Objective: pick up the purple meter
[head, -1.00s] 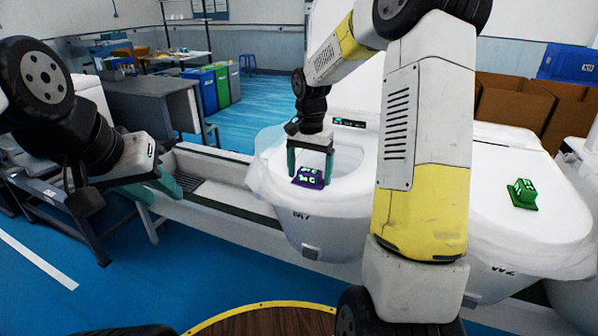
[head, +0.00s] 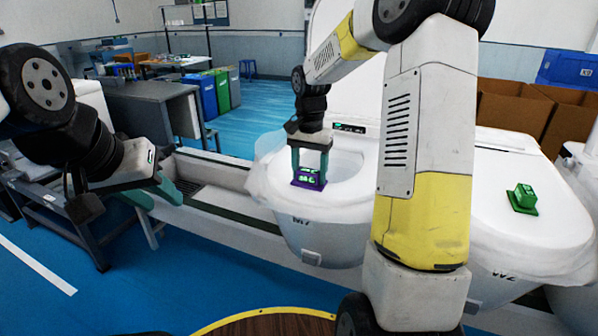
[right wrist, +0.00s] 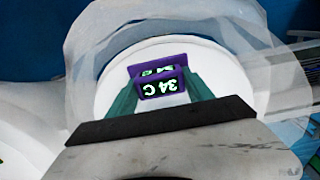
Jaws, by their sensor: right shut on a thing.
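The purple meter (head: 309,179) is at the front rim of the open toilet (head: 340,205) in the middle of the head view. My right gripper (head: 310,175) points down with its green fingers on both sides of the meter, shut on it. I cannot tell whether the meter still touches the rim. My left gripper (head: 172,192) is at the left, away from the meter; its fingers are partly seen and their opening is unclear.
A green meter (head: 523,198) sits on the closed lid of the toilet (head: 510,235) at the right. Clear plastic wrap surrounds the toilets. Cardboard boxes (head: 515,110) stand behind. Bins (head: 215,90) and a grey desk (head: 150,105) are at the back left.

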